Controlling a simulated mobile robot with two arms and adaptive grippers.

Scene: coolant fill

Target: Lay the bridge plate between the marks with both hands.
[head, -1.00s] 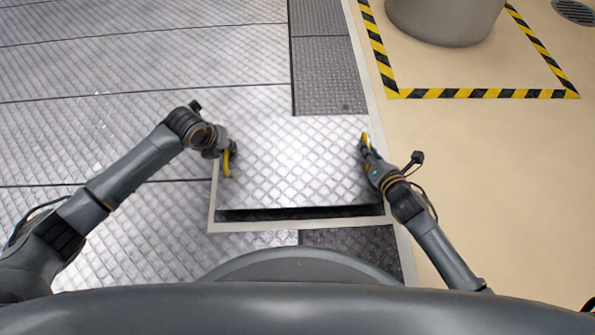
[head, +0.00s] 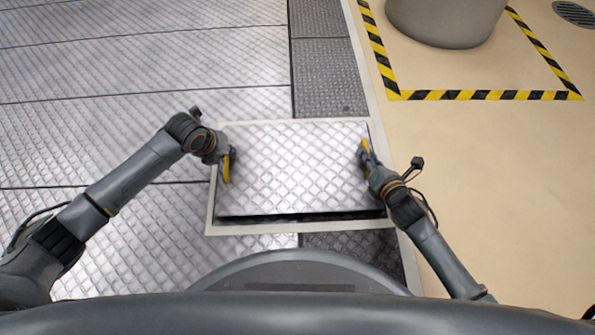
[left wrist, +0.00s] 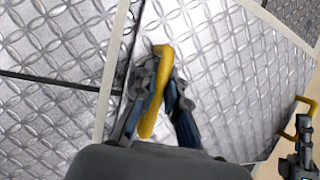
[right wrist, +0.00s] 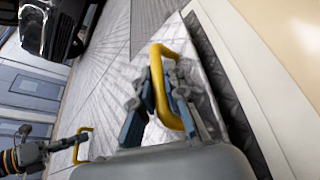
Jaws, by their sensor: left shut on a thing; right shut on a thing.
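The bridge plate (head: 292,168), a bright diamond-tread sheet, is level inside the pale outline mark (head: 255,229) on the floor. A dark gap shows along its near edge; I cannot tell whether it rests on the floor or hovers slightly. My left gripper (head: 229,163) is shut on the yellow handle (left wrist: 157,90) at the plate's left side. My right gripper (head: 364,156) is shut on the yellow handle (right wrist: 160,62) at its right side. The plate also shows in the left wrist view (left wrist: 225,75). Its underside is hidden.
Light tread panels (head: 140,60) cover the floor at left. A darker strip (head: 328,75) runs beyond the plate. Beige floor (head: 490,180) at right is clear near the plate. A grey round column (head: 445,20) stands inside yellow-black striped tape (head: 490,94) at the back right.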

